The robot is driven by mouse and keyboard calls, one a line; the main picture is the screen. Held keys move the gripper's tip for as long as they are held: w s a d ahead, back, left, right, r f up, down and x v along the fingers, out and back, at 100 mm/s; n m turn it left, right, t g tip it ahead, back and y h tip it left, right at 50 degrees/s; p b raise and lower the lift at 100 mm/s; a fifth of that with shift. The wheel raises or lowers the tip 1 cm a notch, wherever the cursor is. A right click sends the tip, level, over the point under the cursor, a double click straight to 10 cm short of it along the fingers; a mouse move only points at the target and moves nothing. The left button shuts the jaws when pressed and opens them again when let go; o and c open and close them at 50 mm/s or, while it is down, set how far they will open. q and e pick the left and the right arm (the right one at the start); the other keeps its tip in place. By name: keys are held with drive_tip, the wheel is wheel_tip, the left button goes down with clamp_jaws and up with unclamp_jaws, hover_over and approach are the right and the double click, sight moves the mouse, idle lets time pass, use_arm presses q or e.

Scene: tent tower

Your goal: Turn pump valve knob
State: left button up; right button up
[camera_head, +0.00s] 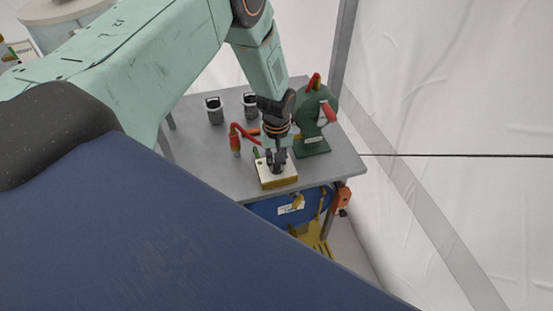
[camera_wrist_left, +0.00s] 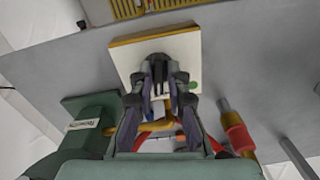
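My left gripper (camera_head: 276,163) points down at a cream-topped box with yellow sides (camera_head: 278,182) on the grey table. In the left wrist view the fingers (camera_wrist_left: 160,76) lie over the same box (camera_wrist_left: 191,48), with a narrow gap between them. A knob is not clearly visible; the fingers cover that part of the box top, and I cannot tell whether they hold anything. A green pump-like device (camera_head: 311,117) with red handles stands beside the box; it also shows in the left wrist view (camera_wrist_left: 88,138). My right gripper is not in view.
A red fitting (camera_head: 235,139) stands left of the gripper. Two dark cups (camera_head: 214,111) (camera_head: 250,104) are at the table's back. The grey table (camera_head: 205,160) has bare room at left. A blue drum (camera_head: 287,208) is below its front edge. White tent walls are at right.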

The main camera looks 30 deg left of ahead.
use_arm(q)
drive_tip(key=o, duration=0.3)
drive_tip(key=shift+w, duration=0.1)
drive_tip(key=shift+o, duration=0.2)
drive_tip(key=shift+r, duration=0.15)
drive_tip(key=shift+w+r, duration=0.1)
drive_tip(key=shift+r, duration=0.2)
wheel_tip(320, 180, up, 11)
drive_tip(key=shift+r, duration=0.1)
